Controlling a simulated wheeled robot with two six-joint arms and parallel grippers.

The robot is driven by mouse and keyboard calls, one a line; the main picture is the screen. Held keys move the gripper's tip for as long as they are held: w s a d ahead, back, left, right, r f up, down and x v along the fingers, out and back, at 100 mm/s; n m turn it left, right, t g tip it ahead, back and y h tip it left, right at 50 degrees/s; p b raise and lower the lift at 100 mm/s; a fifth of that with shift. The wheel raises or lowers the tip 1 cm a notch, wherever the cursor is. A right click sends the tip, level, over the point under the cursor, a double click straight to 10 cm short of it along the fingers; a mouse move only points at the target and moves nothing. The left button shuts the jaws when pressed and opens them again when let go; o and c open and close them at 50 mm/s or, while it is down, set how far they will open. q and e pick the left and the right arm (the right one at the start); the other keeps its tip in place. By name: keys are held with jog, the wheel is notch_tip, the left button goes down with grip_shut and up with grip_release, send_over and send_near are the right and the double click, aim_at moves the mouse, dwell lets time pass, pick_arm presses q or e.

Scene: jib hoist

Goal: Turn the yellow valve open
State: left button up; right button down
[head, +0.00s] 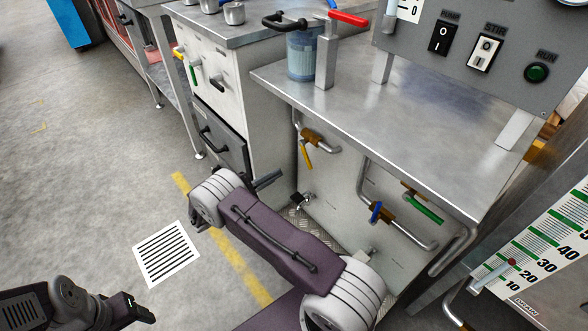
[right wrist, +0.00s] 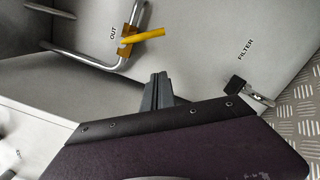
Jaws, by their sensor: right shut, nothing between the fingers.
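A yellow valve handle (head: 306,155) hangs from a brass body on a bent steel pipe, on the pale panel under the steel bench. In the head view it points down and slightly right. In the right wrist view the yellow handle (right wrist: 142,37) sits beside the label OUT, with its brass body (right wrist: 120,52) on the pipe. My right gripper (head: 268,180) is shut and empty, below and left of the valve in the head view and apart from it. Its fingertips (right wrist: 158,78) show in the wrist view. My left gripper (head: 143,313) is at the lower left, far from the valve; its fingers are unclear.
Blue (head: 376,212) and green (head: 424,208) valve handles are on pipes to the right. A black-handled tap marked FILTER (right wrist: 235,83) is low on the panel. A left cabinet (head: 215,85) carries small coloured handles. A floor grate (head: 166,254) lies on open floor.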

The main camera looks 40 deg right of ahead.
aim_at(307, 158)
jog(key=s+d+r+b, duration=0.2)
jog(key=s+d+b, duration=0.1)
jog(key=d, duration=0.3)
jog(key=shift+d+r, duration=0.2)
jog(key=shift+d, duration=0.2)
jog(key=s+r+n+p, duration=0.4)
jog(key=n+p, duration=0.6)
jog(key=p, duration=0.5)
jog(key=shift+s+d+r+t, duration=0.15)
jog(key=shift+s+t, duration=0.1)
jog(key=shift+t, duration=0.05)
dwell(0.6)
